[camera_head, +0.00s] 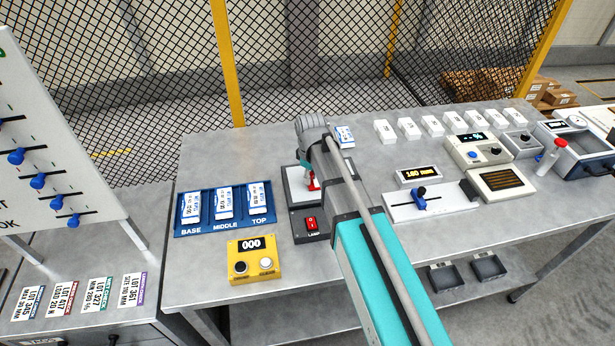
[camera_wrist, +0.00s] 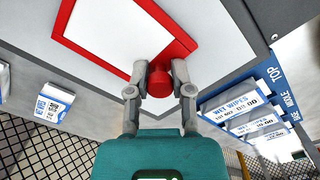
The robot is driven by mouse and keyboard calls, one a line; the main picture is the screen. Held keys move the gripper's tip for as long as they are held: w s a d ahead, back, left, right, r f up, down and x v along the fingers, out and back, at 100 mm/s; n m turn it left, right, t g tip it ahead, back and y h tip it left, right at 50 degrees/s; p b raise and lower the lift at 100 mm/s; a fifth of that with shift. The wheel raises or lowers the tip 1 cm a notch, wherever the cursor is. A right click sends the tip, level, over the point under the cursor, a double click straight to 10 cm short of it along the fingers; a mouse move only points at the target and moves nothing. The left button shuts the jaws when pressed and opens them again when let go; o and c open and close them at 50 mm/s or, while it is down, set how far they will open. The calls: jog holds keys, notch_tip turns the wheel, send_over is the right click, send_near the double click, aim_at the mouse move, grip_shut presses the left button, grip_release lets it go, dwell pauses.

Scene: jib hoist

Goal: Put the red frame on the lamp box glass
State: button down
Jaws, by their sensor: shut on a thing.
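My gripper (camera_wrist: 160,76) is shut on the round red knob (camera_wrist: 160,86) of the red frame (camera_wrist: 66,18). In the wrist view the frame is over the pale lamp box glass (camera_wrist: 215,22), whose surface also shows through the frame's opening. I cannot tell whether the frame touches the glass or hangs just above it. In the head view my arm covers much of the lamp box (camera_head: 297,222). Only a small red part of the frame (camera_head: 312,181) shows there beside my gripper.
A blue tray (camera_head: 208,230) with several labelled packs stands left of the lamp box. A yellow counter box (camera_head: 256,262) is in front. A slider fixture (camera_head: 435,205) and several white blocks (camera_head: 408,128) lie to the right. Mesh fencing (camera_head: 270,60) stands behind the bench.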

aim_at(312, 174)
jog(key=shift+f, duration=0.15)
jog(key=c, duration=0.5)
grip_release()
jog(key=shift+r, duration=0.25)
notch_tip(312, 174, up, 12)
jog(key=p, duration=1.2)
dwell(0.3)
jog(key=s+d+m, duration=0.4)
jog(key=d, duration=0.3)
jog(key=s+d+m, duration=0.4)
jog(key=d, duration=0.4)
jog(key=s+d+m, duration=0.4)
jog(key=d, duration=0.3)
jog(key=shift+s+d, duration=0.15)
jog(key=shift+s, duration=0.2)
jog(key=shift+f, duration=0.1)
